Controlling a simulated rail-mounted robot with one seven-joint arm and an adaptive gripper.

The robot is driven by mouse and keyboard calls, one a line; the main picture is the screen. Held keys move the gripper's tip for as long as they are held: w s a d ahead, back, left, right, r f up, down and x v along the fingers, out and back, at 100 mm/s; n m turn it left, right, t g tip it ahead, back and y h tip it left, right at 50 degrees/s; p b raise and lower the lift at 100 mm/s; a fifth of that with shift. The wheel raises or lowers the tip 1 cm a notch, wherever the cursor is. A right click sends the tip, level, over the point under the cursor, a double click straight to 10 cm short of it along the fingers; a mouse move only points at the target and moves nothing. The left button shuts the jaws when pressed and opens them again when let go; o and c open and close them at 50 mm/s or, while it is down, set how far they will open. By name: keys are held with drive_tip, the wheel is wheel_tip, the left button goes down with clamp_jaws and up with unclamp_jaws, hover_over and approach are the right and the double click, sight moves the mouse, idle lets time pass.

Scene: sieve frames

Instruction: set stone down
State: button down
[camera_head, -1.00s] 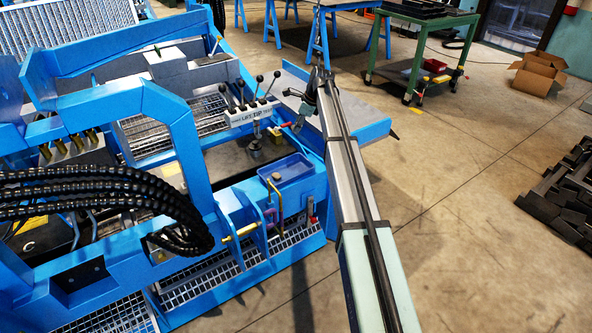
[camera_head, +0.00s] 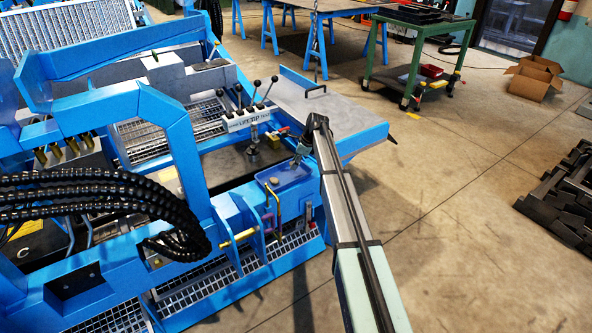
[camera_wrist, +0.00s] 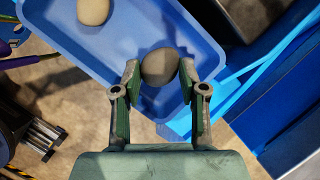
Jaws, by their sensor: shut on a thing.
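A round grey-brown stone (camera_wrist: 159,67) is between the two fingers of my gripper (camera_wrist: 160,74) in the wrist view. My gripper is shut on it, over the near part of a shallow blue tray (camera_wrist: 205,50). I cannot tell whether the held stone touches the tray floor. A second, paler stone (camera_wrist: 93,11) lies in the tray, apart from the held one. In the head view my gripper (camera_head: 298,155) is low over the right side of the tray (camera_head: 290,178), and a small stone (camera_head: 273,181) shows at its left. The held stone is not clear there.
A lever bank (camera_head: 246,118) stands behind the tray. Black hoses (camera_head: 100,195) and blue frame uprights are to the left. A grey side table (camera_head: 335,115) lies behind my arm.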

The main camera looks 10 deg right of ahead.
wheel_tip(320, 180, down, 4)
drive_tip(key=shift+r, duration=0.1)
drive_tip(key=c, duration=0.6)
unclamp_jaws()
drive_tip(key=v, duration=1.2)
drive_tip(key=shift+p, duration=0.4)
